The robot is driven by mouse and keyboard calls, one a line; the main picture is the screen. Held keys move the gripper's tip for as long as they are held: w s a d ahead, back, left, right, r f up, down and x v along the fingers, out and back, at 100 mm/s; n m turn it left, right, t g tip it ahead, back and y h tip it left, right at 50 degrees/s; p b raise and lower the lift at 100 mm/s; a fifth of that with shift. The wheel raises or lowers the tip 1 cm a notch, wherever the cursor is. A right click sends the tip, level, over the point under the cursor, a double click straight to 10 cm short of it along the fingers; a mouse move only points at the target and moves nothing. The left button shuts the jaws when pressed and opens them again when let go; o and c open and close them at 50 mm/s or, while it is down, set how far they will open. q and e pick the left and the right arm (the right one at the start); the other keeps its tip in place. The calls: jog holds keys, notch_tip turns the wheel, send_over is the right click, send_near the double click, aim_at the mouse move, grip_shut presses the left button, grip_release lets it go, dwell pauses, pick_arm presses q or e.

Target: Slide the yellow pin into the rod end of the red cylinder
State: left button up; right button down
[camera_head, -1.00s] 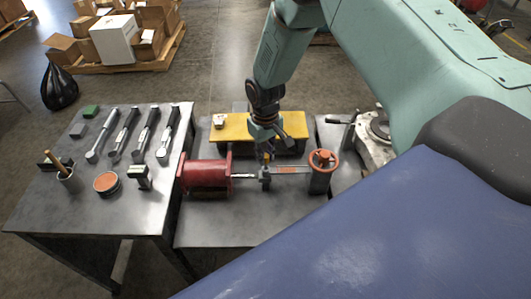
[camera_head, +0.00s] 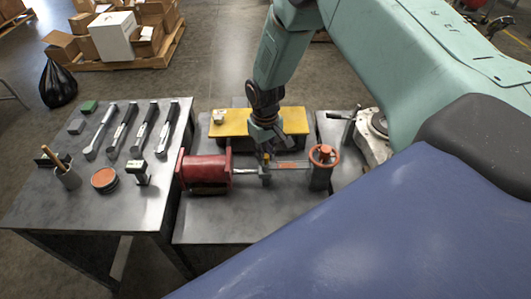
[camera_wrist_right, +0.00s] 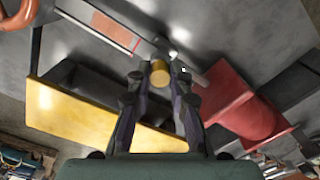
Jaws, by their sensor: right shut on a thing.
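The red cylinder (camera_head: 206,171) lies on its side on the metal table, its rod (camera_head: 244,171) pointing right to a grey rod end (camera_head: 265,176). My right gripper (camera_head: 267,153) is above the rod end, pointing down. In the right wrist view, the right gripper (camera_wrist_right: 160,88) is shut on the yellow pin (camera_wrist_right: 159,73), whose round end shows between the fingertips. The red cylinder is on the right there (camera_wrist_right: 240,103). The grey rod end is partly hidden behind the pin and fingers; I cannot tell whether the pin is in its hole. My left gripper is out of view.
A yellow plate (camera_head: 232,125) stands just behind the gripper. The table front is clear.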

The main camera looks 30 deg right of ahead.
jog(key=shift+f+b, duration=0.35)
jog(key=shift+f, duration=0.2)
jog(key=c, duration=1.1)
grip_release()
jog(key=shift+c, duration=0.2)
jog(key=shift+r, duration=0.1)
notch_tip(320, 180, up, 12)
